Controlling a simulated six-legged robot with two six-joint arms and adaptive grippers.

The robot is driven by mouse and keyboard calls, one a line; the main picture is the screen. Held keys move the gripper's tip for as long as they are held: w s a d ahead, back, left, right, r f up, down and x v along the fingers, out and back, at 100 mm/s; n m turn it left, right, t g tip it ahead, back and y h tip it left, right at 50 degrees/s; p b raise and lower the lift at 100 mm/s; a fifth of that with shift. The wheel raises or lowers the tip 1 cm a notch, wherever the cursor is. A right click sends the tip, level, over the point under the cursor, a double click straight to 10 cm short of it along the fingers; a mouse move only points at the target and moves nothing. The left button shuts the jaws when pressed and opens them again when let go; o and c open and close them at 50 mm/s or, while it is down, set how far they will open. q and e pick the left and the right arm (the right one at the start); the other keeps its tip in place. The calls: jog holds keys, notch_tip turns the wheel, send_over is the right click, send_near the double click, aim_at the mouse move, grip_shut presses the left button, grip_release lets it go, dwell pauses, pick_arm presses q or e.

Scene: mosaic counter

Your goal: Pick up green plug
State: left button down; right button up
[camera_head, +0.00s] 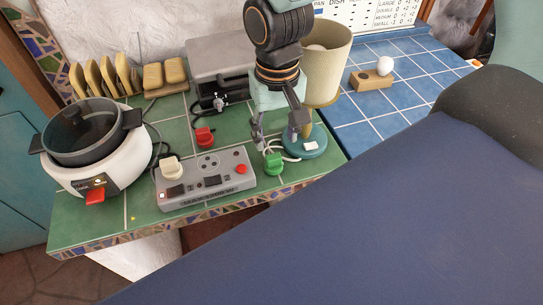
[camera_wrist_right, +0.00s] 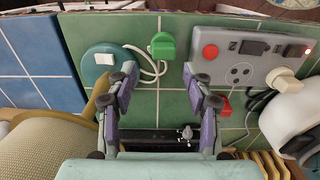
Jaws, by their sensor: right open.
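The green plug (camera_head: 273,161) lies on the green tiles near the counter's front edge, right of the grey power strip (camera_head: 204,180). A white cord runs from it toward the round teal base (camera_head: 306,147). My right gripper (camera_head: 277,138) is open and empty, pointing down above and just behind the plug. In the right wrist view the green plug (camera_wrist_right: 163,45) sits beyond the gap between the open fingertips (camera_wrist_right: 163,77), apart from them. My left gripper does not show in either view.
The strip holds a white plug (camera_head: 172,168) and has a red button. A red plug (camera_head: 205,136) lies behind it. A white cooker (camera_head: 97,165) stands at left. A beige lamp shade (camera_head: 327,70) rises close behind my right gripper. Blue tiles lie at right.

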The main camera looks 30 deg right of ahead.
aim_at(273, 157)
jog(key=f, duration=0.1)
jog(key=a+f, duration=0.1)
jog(key=shift+s+f, duration=0.35)
jog(key=shift+s, duration=0.05)
jog(key=f, duration=0.2)
jog(key=f+b, duration=0.1)
jog(key=f, duration=0.1)
jog(key=shift+w+d, duration=0.25)
jog(key=shift+w, duration=0.15)
jog(key=shift+d+f, duration=0.15)
jog(key=shift+f, duration=0.15)
jog(key=shift+s+a+r, duration=0.15)
jog(key=shift+a+r, duration=0.05)
jog(key=shift+a, duration=0.2)
jog(key=shift+c, duration=0.6)
jog(key=shift+w+d+f, duration=0.1)
jog(key=shift+w+d, duration=0.1)
jog(key=shift+d, duration=0.1)
jog(key=c, duration=0.5)
jog(key=shift+s, duration=0.1)
jog(key=shift+c, duration=1.1)
jog(key=shift+a, duration=0.2)
